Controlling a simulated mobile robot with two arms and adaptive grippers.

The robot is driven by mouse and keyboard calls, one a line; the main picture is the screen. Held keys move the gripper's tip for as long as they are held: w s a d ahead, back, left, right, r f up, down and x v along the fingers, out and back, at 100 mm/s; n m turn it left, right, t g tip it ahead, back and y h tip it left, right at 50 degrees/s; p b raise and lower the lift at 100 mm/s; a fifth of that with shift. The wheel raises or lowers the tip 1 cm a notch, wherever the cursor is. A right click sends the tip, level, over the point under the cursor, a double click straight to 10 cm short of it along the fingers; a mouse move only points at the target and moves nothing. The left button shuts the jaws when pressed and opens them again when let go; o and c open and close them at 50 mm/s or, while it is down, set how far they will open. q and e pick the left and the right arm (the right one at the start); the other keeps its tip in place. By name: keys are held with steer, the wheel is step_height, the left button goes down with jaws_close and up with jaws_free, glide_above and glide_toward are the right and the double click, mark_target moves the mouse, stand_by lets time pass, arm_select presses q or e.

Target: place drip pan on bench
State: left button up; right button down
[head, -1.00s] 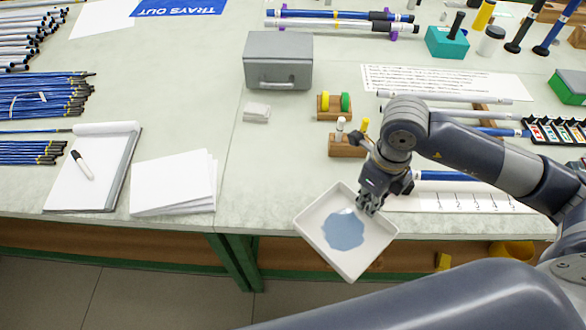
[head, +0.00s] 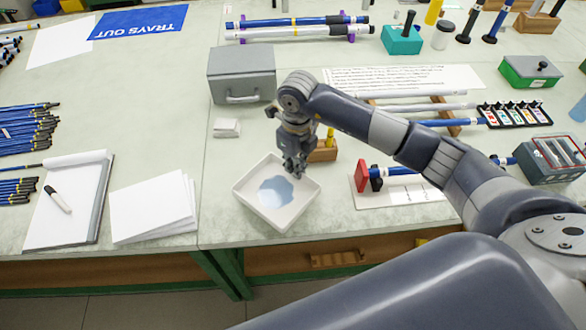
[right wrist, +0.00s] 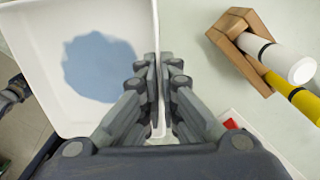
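The drip pan (head: 246,190) is a shallow white square tray with a blue patch of liquid inside. It is over the bench (head: 335,215), close to the front edge, turned cornerwise in the head view. My right gripper (head: 294,172) is shut on the pan's rim at its far right side. In the right wrist view the two fingers (right wrist: 158,85) pinch the wall of the pan (right wrist: 125,128). I cannot tell whether the pan's underside touches the bench. My left gripper is not seen in the head view.
A wooden holder (head: 322,155) with white and yellow rods stands just right of the pan. A grey box (head: 242,75) and a small white block (head: 227,128) are behind it. White papers (head: 155,208) lie to its left. Bench top is clear around the pan's left side.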

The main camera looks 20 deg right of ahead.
steer(key=shift+w+a, duration=0.2)
steer(key=shift+w, duration=0.25)
step_height(320, 180, down, 3)
steer(key=shift+s+r+p, duration=0.1)
steer(key=shift+r+p, duration=0.05)
steer(key=shift+p, duration=0.6)
steer(key=shift+f, duration=0.45)
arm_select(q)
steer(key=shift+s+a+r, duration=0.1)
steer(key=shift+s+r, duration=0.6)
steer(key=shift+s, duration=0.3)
arm_select(e)
steer(key=shift+f, duration=0.15)
steer(key=c, duration=1.8)
jaws_free()
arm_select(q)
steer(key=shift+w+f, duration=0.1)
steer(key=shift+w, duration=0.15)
